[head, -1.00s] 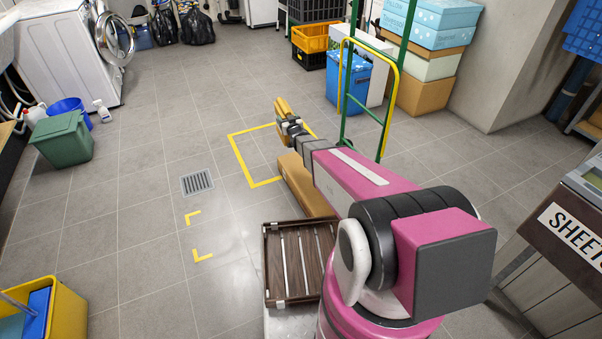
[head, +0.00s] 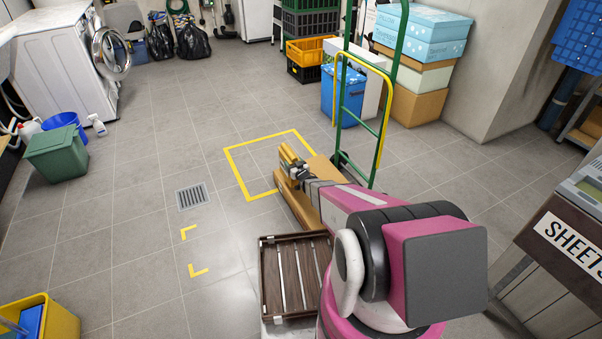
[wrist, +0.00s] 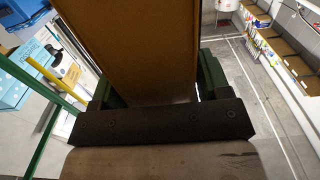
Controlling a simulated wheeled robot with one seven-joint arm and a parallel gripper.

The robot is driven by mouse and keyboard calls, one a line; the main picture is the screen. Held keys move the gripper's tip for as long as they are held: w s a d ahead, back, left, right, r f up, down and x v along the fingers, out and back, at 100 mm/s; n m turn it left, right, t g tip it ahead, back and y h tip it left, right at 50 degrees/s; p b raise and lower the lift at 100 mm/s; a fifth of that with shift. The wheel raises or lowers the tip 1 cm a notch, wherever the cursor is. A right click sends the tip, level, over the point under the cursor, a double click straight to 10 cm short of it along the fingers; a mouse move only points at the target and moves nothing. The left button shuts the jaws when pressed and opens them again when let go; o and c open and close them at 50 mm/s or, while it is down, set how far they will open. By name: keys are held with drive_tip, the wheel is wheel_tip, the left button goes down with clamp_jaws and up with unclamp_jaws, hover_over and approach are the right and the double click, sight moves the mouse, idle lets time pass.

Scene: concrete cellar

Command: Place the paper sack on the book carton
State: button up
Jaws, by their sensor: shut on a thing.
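The paper sack (head: 288,155) is a tan-yellow upright thing held at the end of my arm in the head view. My gripper (head: 294,172) is shut on it. In the wrist view the sack (wrist: 130,45) fills the upper middle, between the green fingers of my gripper (wrist: 155,88). A long brown carton (head: 302,209), which I take for the book carton, lies on the floor below my gripper, partly hidden by my arm. The sack overlaps the carton's far end in the picture; I cannot tell whether they touch.
A green hand truck (head: 362,113) with a yellow frame stands just right of the carton. A yellow floor square (head: 233,168) lies behind it. A slatted wooden tray (head: 264,282) is near my base. Stacked boxes (head: 416,104) stand at the back right.

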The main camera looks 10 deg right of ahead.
drive_tip(key=w+d+f, duration=0.1)
drive_tip(key=d+f, duration=0.3)
drive_tip(key=f, duration=0.2)
drive_tip(key=shift+f, duration=0.25)
drive_tip(key=shift+d+f, duration=0.1)
drive_tip(key=shift+f, duration=0.05)
drive_tip(key=o, duration=1.6)
drive_tip(key=shift+o, duration=0.2)
